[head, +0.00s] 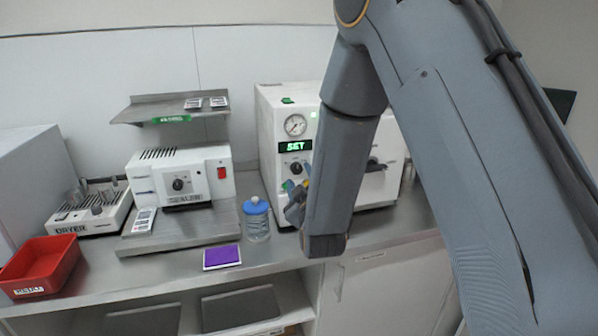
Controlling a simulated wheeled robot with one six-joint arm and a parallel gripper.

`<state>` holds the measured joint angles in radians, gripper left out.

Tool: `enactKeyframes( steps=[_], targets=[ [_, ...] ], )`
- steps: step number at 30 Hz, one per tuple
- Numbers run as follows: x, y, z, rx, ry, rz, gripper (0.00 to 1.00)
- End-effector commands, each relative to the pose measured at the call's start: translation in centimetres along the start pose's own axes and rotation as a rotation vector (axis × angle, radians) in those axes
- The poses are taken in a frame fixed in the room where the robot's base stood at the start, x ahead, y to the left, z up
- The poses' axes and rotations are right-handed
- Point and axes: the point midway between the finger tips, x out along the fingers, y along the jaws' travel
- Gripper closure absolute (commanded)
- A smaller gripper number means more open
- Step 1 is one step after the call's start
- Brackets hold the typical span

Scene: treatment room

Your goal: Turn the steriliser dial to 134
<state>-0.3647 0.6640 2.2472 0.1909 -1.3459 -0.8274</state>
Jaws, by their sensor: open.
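The steriliser (268,135) is a white box at the back, right of centre. Its front carries a round gauge (295,125), a green display (295,147) that reads "SET", and a black dial (296,168) below the display. The marks around the dial and its exact pointing are too small to read. My gripper (295,203) is in front of the steriliser's lower left front, just below the dial in the picture. It is open, and my arm partly hides it. I cannot tell whether it touches the panel. My arm also covers the middle of the steriliser.
Left of the steriliser stand a blue-lidded clear jar (257,222), a purple pad (222,257) and a sealer (181,180) with its own dial. A dryer (90,210) and a red tray (40,265) are further left. A metal shelf (150,112) hangs above the sealer.

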Motion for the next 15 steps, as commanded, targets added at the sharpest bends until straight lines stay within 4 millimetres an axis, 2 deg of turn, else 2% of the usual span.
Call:
enactKeyframes(
  steps=[6,15],
  targets=[
    [2.2,0.1,-0.1,0.001,-0.001,0.0,0.55],
    [2.7,0.0,0.0,0.001,-0.001,-0.001,0.55]
  ],
)
